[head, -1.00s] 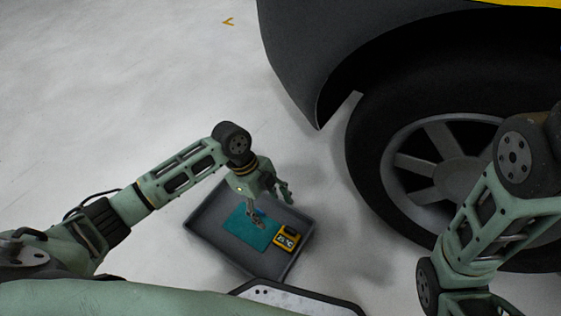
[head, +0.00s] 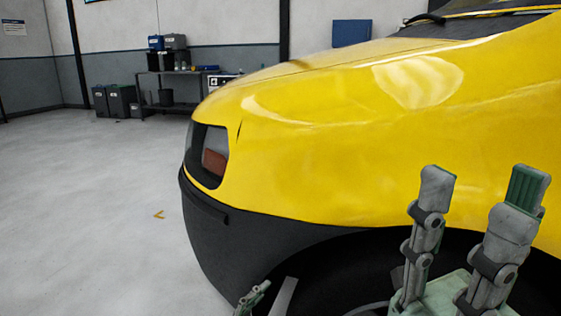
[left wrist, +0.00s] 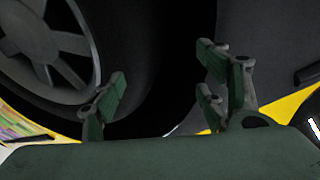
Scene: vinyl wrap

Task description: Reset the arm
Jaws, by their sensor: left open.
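My right gripper (head: 482,186) stands upright at the lower right of the head view, in front of the yellow car's front wheel arch. Its fingers are spread apart with nothing between them. Only a green-grey tip of my left gripper (head: 252,298) shows at the bottom edge of the head view, left of the wheel arch. In the left wrist view, the left gripper (left wrist: 162,78) has its fingers wide apart and empty, with the dark tyre behind them. Most of both arms is out of view.
The yellow car (head: 330,150) with its dark bumper (head: 225,235) fills the right side, close behind my right gripper. The wheel (left wrist: 45,45) is near my left gripper. Floor at left is clear. A workbench (head: 180,80) and bins (head: 117,101) stand along the far wall.

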